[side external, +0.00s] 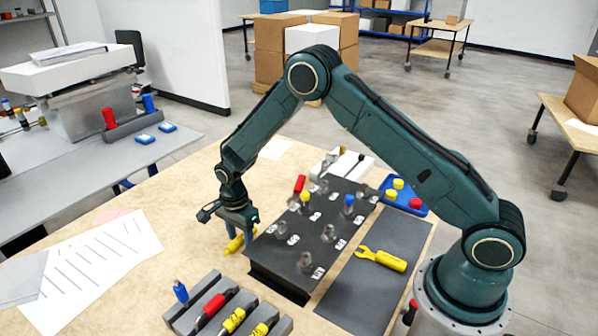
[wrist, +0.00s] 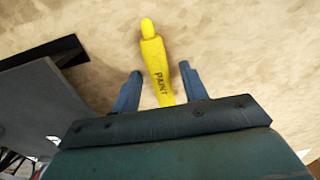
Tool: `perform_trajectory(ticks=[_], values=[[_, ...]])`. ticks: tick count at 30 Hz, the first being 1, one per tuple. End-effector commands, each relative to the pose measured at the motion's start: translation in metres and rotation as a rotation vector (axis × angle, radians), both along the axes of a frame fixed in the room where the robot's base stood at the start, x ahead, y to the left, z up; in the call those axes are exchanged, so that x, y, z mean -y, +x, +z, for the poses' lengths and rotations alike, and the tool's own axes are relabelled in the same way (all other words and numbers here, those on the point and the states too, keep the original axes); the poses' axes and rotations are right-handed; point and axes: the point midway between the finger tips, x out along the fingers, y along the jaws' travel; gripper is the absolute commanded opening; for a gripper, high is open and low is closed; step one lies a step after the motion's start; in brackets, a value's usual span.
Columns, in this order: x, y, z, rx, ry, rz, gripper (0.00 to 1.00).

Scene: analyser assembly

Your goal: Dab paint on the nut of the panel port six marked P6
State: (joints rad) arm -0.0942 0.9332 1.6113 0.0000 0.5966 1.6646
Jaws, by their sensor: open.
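A yellow paint marker (side external: 234,243) lies on the tan table just left of the black panel. In the wrist view the marker (wrist: 153,57) reads PAINT and lies between my two fingers, with its narrow end pointing away. My gripper (side external: 243,238) is open around it, pointing down; in the wrist view a gap shows between the marker and each finger of my gripper (wrist: 160,71). The black panel (side external: 268,269) carries several metal ports with small white labels. These labels are too small to read, so I cannot tell which port is P6.
A grey rack (side external: 184,319) with several coloured handles stands in front. A yellow wrench (side external: 381,259) lies on a dark mat (side external: 350,297) right of the panel. A blue tray (side external: 418,208) holds coloured caps. Printed paper (side external: 85,262) lies at the left.

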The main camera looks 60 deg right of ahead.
Motion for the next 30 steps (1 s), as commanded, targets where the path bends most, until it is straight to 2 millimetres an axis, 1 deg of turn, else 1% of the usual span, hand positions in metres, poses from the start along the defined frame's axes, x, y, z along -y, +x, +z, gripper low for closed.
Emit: perform_trajectory(ticks=[5,6,8,9,11,12,20,30], values=[[0.0,0.0,0.0,0.0,0.0,0.0,0.44],[0.0,0.0,0.0,0.0,0.0,0.0,0.4],[0.0,0.0,0.0,0.0,0.0,0.0,0.28],[0.0,0.0,0.0,0.0,0.0,0.0,0.2],[0.0,0.0,0.0,0.0,0.0,0.0,0.08],[0.0,0.0,0.0,0.0,0.0,0.0,0.0],[0.001,0.0,0.004,0.001,0.0,0.0,0.0],[0.007,0.0,0.029,0.001,0.0,0.0,0.0]])
